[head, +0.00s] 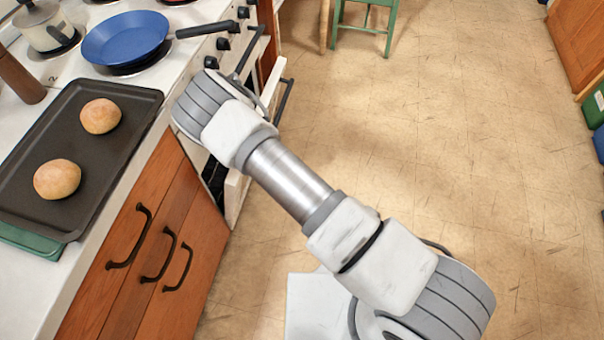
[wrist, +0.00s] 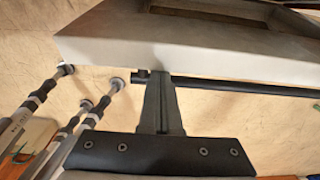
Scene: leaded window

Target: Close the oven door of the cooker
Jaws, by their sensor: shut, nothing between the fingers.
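The white cooker (head: 66,73) stands at the upper left in the head view, with black knobs on its front. Its oven door (head: 234,196) stands partly open, leaning out from the front, and a dark gap with rack bars shows beside it. My arm covers the door's middle. A dark handle bar (head: 286,98) shows at its far end. In the wrist view the pale door (wrist: 110,45) fills the top, with the black handle bar (wrist: 245,88) below it. My gripper (wrist: 160,82) is shut and empty, its tips overlapping the door's edge by the handle; contact cannot be told. The head view hides the gripper.
A blue pan (head: 125,38) and a pot (head: 45,27) stand on the hob. A dark tray (head: 88,130) with two buns lies on the counter above wooden cupboards (head: 150,250). A green chair (head: 365,28) stands beyond. Grey poles (wrist: 85,122) show in the wrist view.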

